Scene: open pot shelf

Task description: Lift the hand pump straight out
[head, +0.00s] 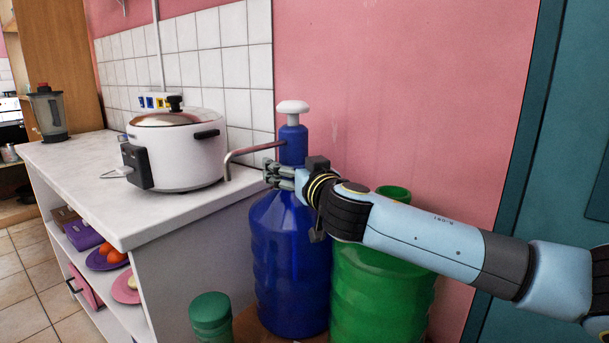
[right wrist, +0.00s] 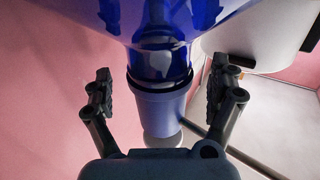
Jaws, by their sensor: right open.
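The hand pump (head: 293,146) stands upright in the neck of a big blue water bottle (head: 288,255). It has a blue body, a white knob on top and a thin metal spout pointing left. My right gripper (head: 279,175) is at the bottle's neck, just below the spout, and partly hides it. In the right wrist view, which is upside down, my gripper (right wrist: 157,92) is open, with one finger on each side of the pump's blue body (right wrist: 158,108). Gaps show between the fingers and the pump. My left gripper is not in view.
A white cooker (head: 185,160) stands on the counter (head: 90,165), left of the spout. A green bottle (head: 375,290) stands right of the blue one, under my right arm. A small green container (head: 210,318) is at the front. The wall above the pump is clear.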

